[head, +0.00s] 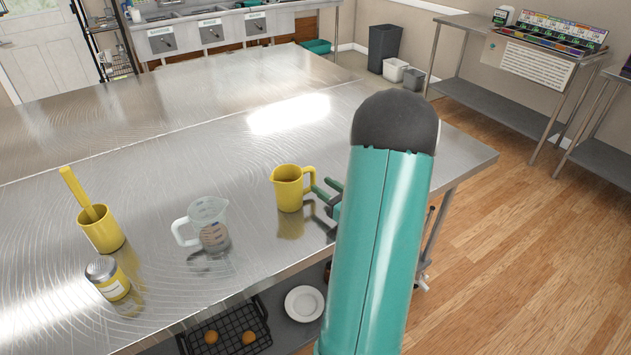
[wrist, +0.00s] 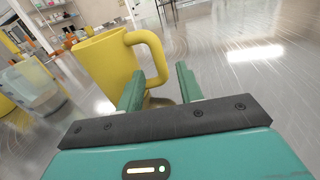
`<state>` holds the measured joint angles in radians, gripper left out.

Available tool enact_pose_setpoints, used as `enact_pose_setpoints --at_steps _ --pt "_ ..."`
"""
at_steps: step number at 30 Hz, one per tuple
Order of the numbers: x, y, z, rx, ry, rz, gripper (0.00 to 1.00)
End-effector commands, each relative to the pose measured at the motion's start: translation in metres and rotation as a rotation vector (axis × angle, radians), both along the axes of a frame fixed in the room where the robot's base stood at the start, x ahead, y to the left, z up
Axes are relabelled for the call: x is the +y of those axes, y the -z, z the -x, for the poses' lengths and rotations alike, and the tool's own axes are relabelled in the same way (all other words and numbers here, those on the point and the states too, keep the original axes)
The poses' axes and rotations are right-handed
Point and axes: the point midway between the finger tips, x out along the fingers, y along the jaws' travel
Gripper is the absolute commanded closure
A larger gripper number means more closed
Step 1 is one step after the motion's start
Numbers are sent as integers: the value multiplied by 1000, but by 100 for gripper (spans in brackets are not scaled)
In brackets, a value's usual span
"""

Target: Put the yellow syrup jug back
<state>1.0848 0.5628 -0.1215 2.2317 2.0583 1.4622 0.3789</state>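The yellow syrup jug (head: 289,188) stands upright on the steel table, its handle facing right toward my arm. In the wrist view the jug (wrist: 103,66) is close ahead, with its handle just beyond the fingertips. My gripper (head: 330,194) is at the jug's right side, partly hidden behind my teal arm. In the wrist view my gripper (wrist: 158,84) has its two green fingers apart with a clear gap between them. The handle's lower part is near the left finger; I cannot tell whether they touch.
A clear measuring jug (head: 208,225) stands left of the yellow jug. Farther left are a yellow cup (head: 101,230) with a yellow utensil and a yellow-labelled jar (head: 108,279). A shelf below holds a white plate (head: 304,303) and a black basket (head: 228,333). The table's back is clear.

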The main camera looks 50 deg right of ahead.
Motion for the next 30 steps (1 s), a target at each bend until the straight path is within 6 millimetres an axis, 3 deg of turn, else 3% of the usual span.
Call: enact_pose_setpoints --at_steps 3,9,15,21,23,26,30 --pt "2 0 28 0 4 1 63" --pt "6 0 59 0 1 1 63" --pt "8 0 69 0 -1 0 63" --pt "16 -5 61 6 -35 15 63" --pt "30 -12 51 17 -91 39 63" --pt "74 -30 23 55 -258 124 63" --pt "167 -57 -7 131 -590 326 63"
